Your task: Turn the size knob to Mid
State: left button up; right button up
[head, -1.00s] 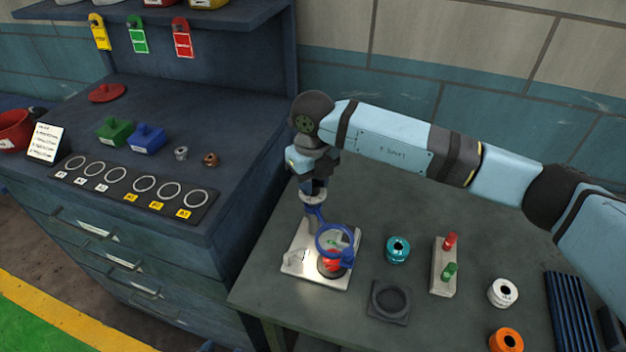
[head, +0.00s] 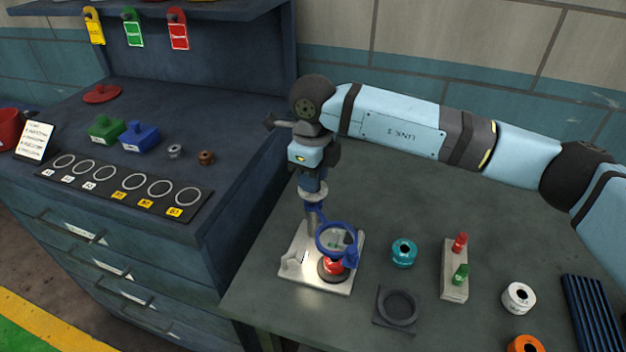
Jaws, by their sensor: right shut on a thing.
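The device on the table has a pale base plate (head: 346,283), a blue ring (head: 335,254) on its upper part and a red part with a dark foot (head: 333,268) under the ring. My right arm reaches in from the right and its wrist points down over the left side of the device. My right gripper (head: 311,216) is low beside the blue ring, shut on what I take to be the size knob. Its fingertips and the knob are small and mostly hidden, so the knob's mark cannot be read. My left gripper is not in view.
To the right are a teal spool (head: 403,253), a dark square holder (head: 397,307), a block with red and green pegs (head: 453,285), a white spool (head: 518,297) and an orange spool (head: 525,344). The blue-grey cabinet (head: 130,255) stands close on the left.

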dwell(0.4)
jog(key=o, duration=0.9)
notch_tip(320, 180, up, 14)
jog(key=shift+b, duration=0.3)
jog(key=shift+f, duration=0.1)
